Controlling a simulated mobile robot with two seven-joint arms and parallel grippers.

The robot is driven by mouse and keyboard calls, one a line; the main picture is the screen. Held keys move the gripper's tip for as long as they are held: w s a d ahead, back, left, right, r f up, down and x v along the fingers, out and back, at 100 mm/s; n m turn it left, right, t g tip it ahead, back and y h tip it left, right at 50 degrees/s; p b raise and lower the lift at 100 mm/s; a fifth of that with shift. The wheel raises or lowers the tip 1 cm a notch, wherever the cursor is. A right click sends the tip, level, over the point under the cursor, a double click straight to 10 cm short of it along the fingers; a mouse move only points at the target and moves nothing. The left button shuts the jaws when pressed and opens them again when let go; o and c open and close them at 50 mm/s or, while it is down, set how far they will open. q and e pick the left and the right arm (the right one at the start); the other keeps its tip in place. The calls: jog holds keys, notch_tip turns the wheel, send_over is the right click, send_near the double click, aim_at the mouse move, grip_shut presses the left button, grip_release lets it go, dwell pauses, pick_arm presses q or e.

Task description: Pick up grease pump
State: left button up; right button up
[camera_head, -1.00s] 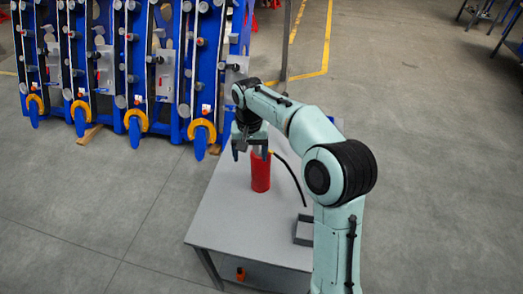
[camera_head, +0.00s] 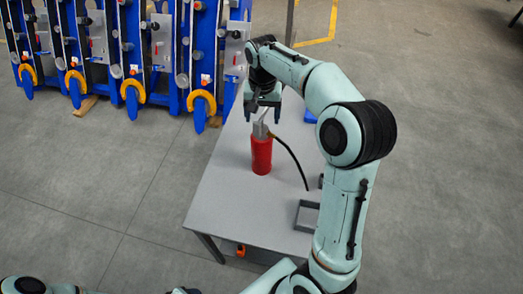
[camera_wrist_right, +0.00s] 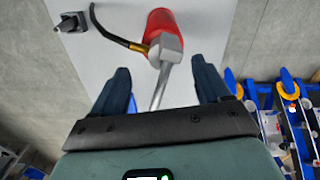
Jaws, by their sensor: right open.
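The grease pump is a red cylinder (camera_head: 261,155) with a grey head, a lever and a black hose. It stands upright on the grey table (camera_head: 222,200). My right gripper (camera_head: 262,114) is open and empty, just above and behind the pump's head in the head view. In the right wrist view the red body (camera_wrist_right: 163,24) lies beyond the open fingers (camera_wrist_right: 161,75), and the grey lever reaches back between them. Whether a finger touches it, I cannot tell. My left gripper is not in view; only pale arm parts show at the bottom.
A grey open frame (camera_head: 307,216) lies on the table right of the pump. A blue item (camera_head: 311,117) is at the table's back right. Blue racks with yellow hooks (camera_head: 201,103) stand behind left. A small orange item (camera_head: 240,250) is below the table's front edge. Floor at left is clear.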

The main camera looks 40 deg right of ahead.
aim_at(262, 139)
jog(key=f, duration=0.3)
jog(key=w+f, duration=0.1)
jog(key=f, duration=0.1)
jog(key=shift+d+f, duration=0.2)
jog(key=shift+f, duration=0.1)
jog(key=shift+s, duration=0.1)
grip_shut()
jog(key=shift+r, duration=0.2)
